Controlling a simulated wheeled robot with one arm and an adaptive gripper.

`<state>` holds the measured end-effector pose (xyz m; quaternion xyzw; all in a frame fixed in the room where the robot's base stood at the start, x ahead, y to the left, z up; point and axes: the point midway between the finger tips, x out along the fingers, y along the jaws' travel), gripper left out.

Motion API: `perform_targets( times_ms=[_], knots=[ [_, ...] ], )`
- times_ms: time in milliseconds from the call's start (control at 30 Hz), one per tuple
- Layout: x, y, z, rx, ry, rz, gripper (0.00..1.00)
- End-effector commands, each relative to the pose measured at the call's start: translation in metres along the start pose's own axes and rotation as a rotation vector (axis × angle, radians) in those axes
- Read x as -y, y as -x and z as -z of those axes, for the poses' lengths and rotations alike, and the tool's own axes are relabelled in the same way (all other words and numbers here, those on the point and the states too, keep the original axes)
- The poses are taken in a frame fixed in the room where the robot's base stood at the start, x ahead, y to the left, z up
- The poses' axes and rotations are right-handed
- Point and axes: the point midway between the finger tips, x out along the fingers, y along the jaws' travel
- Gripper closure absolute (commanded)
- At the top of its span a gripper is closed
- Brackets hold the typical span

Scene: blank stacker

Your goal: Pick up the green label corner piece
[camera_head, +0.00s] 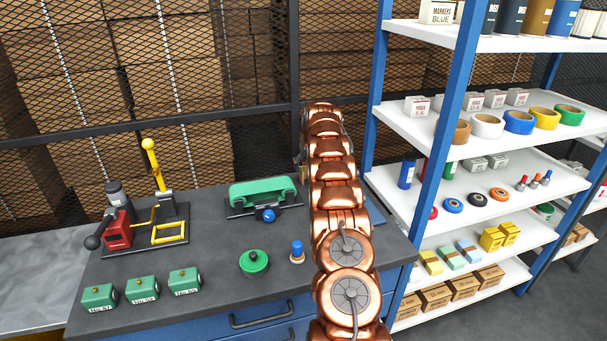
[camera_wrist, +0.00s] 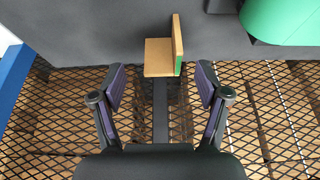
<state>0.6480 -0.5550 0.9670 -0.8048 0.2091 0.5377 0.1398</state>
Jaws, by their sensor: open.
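The corner piece (camera_wrist: 160,57) is a light wood L-shape with a thin green label strip on one edge. It shows in the wrist view at top centre, on the dark worktop by its edge. My gripper (camera_wrist: 160,82) is open and empty, with a finger on each side of the picture. The piece lies ahead of the gap between the fingertips and appears apart from both. In the head view my copper arm covers the area, and I cannot make out the corner piece or the gripper there.
A green machine (camera_head: 262,192) stands on the dark worktop (camera_head: 215,225) left of my arm; its green body (camera_wrist: 285,20) is near the piece in the wrist view. A mesh fence (camera_head: 240,80) runs behind. A blue and white shelf (camera_head: 440,125) stands right. Green boxes (camera_head: 142,290) sit front left.

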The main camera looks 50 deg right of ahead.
Motion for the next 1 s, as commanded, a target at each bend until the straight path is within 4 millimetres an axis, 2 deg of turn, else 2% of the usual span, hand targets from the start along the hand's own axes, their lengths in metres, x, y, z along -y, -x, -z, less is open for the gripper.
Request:
perform_targets(
  times_ms=[267,500,1000],
  knots=[
    [-0.001,-0.007,0.001,0.0,-0.001,-0.001,0.25],
    [0.001,-0.026,0.001,0.004,0.0,0.002,0.25],
    [0.001,-0.051,0.002,-0.001,-0.001,0.0,0.25]
  ],
)
